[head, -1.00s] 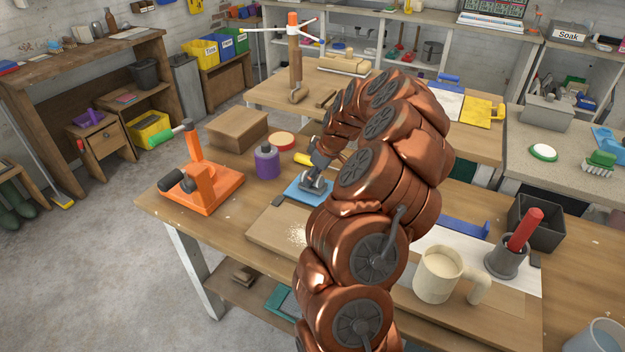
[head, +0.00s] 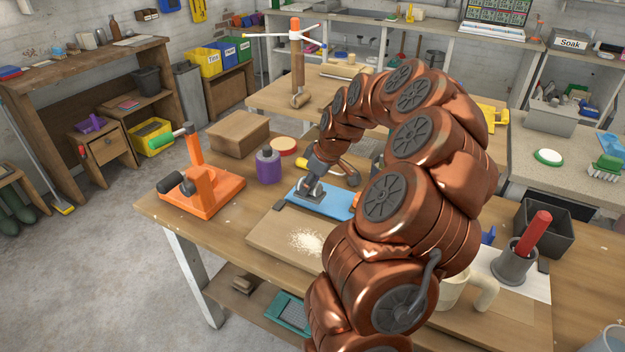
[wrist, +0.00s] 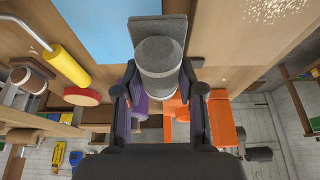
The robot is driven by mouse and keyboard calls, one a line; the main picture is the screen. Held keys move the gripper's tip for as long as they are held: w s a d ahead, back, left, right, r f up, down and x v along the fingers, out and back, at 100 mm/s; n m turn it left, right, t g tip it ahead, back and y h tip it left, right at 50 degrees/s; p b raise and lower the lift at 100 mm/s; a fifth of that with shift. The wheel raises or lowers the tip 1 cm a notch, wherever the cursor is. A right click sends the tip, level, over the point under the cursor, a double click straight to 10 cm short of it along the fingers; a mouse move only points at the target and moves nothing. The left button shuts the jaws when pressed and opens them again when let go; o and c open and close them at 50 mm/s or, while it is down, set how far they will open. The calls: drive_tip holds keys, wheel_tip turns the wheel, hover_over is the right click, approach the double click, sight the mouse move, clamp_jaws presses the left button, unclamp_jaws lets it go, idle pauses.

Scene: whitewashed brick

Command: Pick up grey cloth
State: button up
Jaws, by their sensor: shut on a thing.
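My gripper (head: 314,186) is at the left part of a flat blue sheet (head: 335,206) on the workbench. In the wrist view its fingers (wrist: 160,88) are shut around the sides of a grey round knob (wrist: 160,62) joined to a flat grey square pad (wrist: 172,27). In the head view this grey pad (head: 309,198) is at the blue sheet's surface; I cannot tell whether it touches. It looks more like a handled block than loose cloth. I see nothing else that is clearly a grey cloth.
A purple bottle (head: 268,166), a red-rimmed disc (head: 284,146) and an orange clamp-like device (head: 205,190) stand left of my gripper. A board (head: 275,233) with pale powder (head: 307,240) lies in front. A mug (head: 452,291) and a dark box (head: 545,229) are to the right.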

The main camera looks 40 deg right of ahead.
drive_tip(key=s+a, duration=0.1)
drive_tip(key=a, duration=0.2)
drive_tip(key=s+a+b, duration=0.1)
drive_tip(key=s+a, duration=0.1)
drive_tip(key=s+a+r+b, duration=0.1)
drive_tip(key=s+a, duration=0.1)
drive_tip(key=a, duration=0.1)
drive_tip(key=shift+s+a, duration=0.25)
drive_tip(key=shift+a, duration=0.05)
